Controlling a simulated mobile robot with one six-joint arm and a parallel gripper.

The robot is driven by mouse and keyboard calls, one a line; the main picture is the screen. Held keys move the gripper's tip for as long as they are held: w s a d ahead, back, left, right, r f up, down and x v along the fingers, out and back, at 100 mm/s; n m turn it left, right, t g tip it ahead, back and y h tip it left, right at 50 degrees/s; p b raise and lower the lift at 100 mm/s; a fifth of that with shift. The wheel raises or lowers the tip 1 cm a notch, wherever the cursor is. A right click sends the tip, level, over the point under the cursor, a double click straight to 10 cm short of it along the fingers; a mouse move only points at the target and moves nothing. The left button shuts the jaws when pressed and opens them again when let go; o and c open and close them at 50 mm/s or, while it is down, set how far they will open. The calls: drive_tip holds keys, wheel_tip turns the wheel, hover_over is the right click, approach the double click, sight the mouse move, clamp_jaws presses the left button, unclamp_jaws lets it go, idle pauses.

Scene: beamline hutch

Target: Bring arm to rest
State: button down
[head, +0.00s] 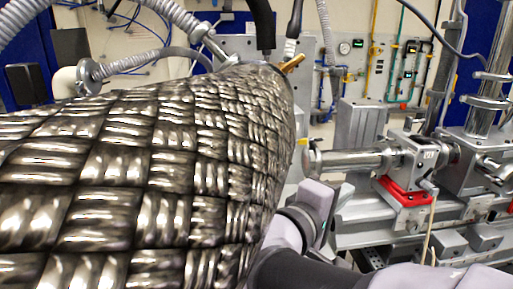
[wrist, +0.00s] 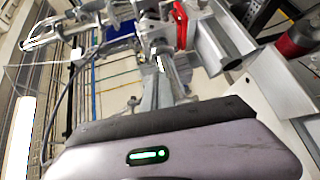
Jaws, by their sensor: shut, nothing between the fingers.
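My gripper (wrist: 160,125) shows in the wrist view as a wide grey body with a dark upper edge and a lit green indicator. It is shut and empty, and its separate fingertips are hard to make out. Beamline hardware appears beyond it, tilted in the picture. In the head view my grey and dark arm links cross the bottom right, in front of the beamline rail. My gripper cannot be made out there.
A large braided metal duct (head: 130,180) fills the left of the head view, close to my arm. On the right, a beamline rail (head: 370,229) carries a steel tube (head: 350,160) and a red-based mount (head: 405,190). A red cylinder (wrist: 297,38) shows in the wrist view.

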drive_tip(key=s+d+f+m+g+y, duration=0.2)
drive_tip(key=s+f+m+g, duration=0.1)
drive_tip(key=s+f, duration=0.25)
drive_tip(key=s+d+f+m+g+y, duration=0.2)
drive_tip(key=s+d+f+g, duration=0.1)
drive_tip(key=s+f, duration=0.25)
drive_tip(key=s+a+f+m+g+y, duration=0.1)
drive_tip(key=s+a+f+m+y, duration=0.35)
drive_tip(key=s+a+y, duration=0.3)
drive_tip(key=w+a+m+t+y, duration=0.1)
drive_tip(key=a+m+t+y, duration=0.1)
drive_tip(key=a, duration=0.4)
drive_tip(key=shift+w+r+m+y, duration=0.35)
drive_tip(key=shift+r+m+y, duration=0.05)
drive_tip(key=shift+m+y, duration=0.05)
drive_tip(key=shift+a, duration=0.15)
